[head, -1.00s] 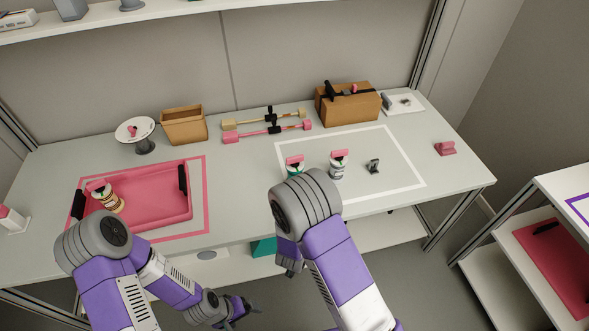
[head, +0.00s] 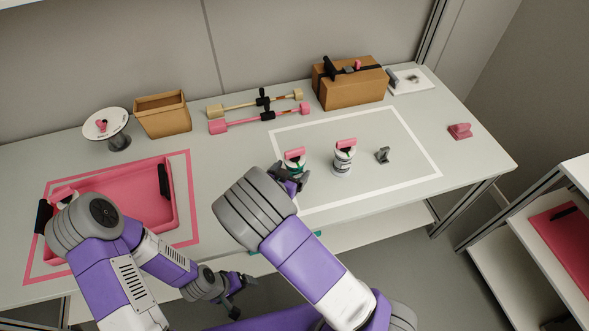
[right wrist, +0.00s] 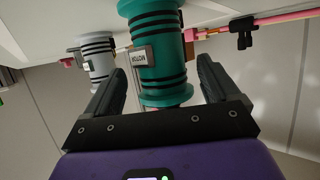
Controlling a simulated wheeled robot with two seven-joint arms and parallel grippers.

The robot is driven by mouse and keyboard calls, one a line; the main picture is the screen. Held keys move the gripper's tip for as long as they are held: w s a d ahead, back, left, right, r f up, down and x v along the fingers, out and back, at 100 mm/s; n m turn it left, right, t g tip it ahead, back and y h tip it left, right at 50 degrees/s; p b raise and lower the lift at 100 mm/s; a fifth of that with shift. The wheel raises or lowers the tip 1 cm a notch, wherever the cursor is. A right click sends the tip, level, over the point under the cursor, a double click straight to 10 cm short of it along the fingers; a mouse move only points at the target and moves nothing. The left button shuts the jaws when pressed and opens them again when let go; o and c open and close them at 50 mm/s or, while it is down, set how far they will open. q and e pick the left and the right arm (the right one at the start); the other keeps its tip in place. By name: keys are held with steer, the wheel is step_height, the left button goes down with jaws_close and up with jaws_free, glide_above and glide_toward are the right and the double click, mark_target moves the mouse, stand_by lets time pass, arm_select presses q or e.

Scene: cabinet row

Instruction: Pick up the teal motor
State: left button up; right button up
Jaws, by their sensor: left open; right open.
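The teal motor (head: 294,158) stands on the table inside the white outline, with a pink piece on top, partly hidden by my right gripper in the head view. In the right wrist view the motor (right wrist: 160,55) is a ribbed teal cylinder with black bands and a grey label plate. My right gripper (head: 290,178) is at the motor in the head view. My left gripper (head: 240,284) is open and empty, low in front of the table.
A white motor (head: 343,160) with a pink top stands just right, and a small grey bracket (head: 382,155) beyond it. A pink tray (head: 135,205) lies at left. A cardboard box (head: 350,85) and an open bin (head: 163,115) stand behind. The table's right side is mostly clear.

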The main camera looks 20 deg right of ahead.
steer(key=x, duration=0.3)
steer(key=shift+w+d+f+b, duration=0.2)
steer(key=shift+w+b, duration=0.1)
steer(key=shift+b, duration=0.1)
steer(key=shift+a, duration=0.1)
steer(key=shift+c, duration=0.2)
steer(key=shift+r, duration=0.1)
steer(key=c, duration=1.4)
